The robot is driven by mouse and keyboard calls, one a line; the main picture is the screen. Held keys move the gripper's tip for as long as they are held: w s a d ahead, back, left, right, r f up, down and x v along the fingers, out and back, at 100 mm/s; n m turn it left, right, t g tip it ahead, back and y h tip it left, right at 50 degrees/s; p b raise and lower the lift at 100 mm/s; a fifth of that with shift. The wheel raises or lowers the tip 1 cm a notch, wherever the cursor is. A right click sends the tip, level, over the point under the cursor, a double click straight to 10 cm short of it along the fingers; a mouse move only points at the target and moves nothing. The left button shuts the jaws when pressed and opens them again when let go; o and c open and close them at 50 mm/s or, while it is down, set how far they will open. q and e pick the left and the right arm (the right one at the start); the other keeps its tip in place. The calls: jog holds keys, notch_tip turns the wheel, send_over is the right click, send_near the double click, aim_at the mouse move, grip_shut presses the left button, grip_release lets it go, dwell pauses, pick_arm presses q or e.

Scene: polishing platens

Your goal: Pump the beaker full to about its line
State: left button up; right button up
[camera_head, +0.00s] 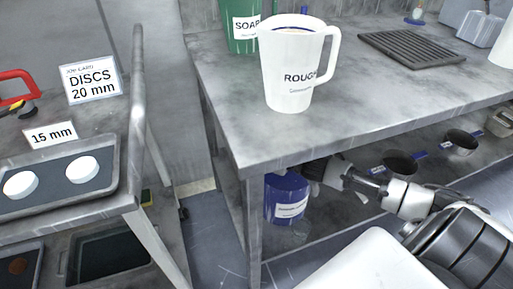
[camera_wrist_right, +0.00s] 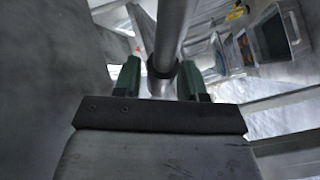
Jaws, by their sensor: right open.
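A white jug (camera_head: 292,75) marked ROUGH, with a handle on its right, stands upright on the bench near its left corner. It is the nearest thing to a beaker in view; I see no fill line. A blue container (camera_head: 288,200) with a white label stands under the bench top; its top is hidden. My right gripper (camera_head: 316,170) is under the bench beside the blue container's upper part. In the right wrist view its green-padded fingers (camera_wrist_right: 160,78) are apart, with a grey metal bar between or beyond them; I cannot tell if they touch it. My left gripper is out of view.
The bench top (camera_head: 250,125) overhangs my right arm. A green SOAP container (camera_head: 240,35) and a dark grate (camera_head: 412,48) are on it. Dark round pans (camera_head: 400,164) lie on the lower shelf. A cart with a tray (camera_head: 110,180) of white discs stands at left.

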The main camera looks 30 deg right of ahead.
jog(key=shift+w+a, duration=0.1)
grip_shut()
dwell(0.3)
jog(key=shift+a+f+n+p, duration=0.2)
jog(key=shift+f+n+p, duration=0.1)
jog(key=shift+p, duration=0.1)
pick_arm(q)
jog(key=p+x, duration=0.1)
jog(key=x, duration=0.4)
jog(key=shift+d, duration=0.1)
pick_arm(e)
jog(key=f+n, duration=0.1)
jog(key=f, duration=0.1)
jog(key=a+f+n+g+h, duration=0.1)
jog(key=f+n, duration=0.1)
jog(key=shift+f, duration=0.15)
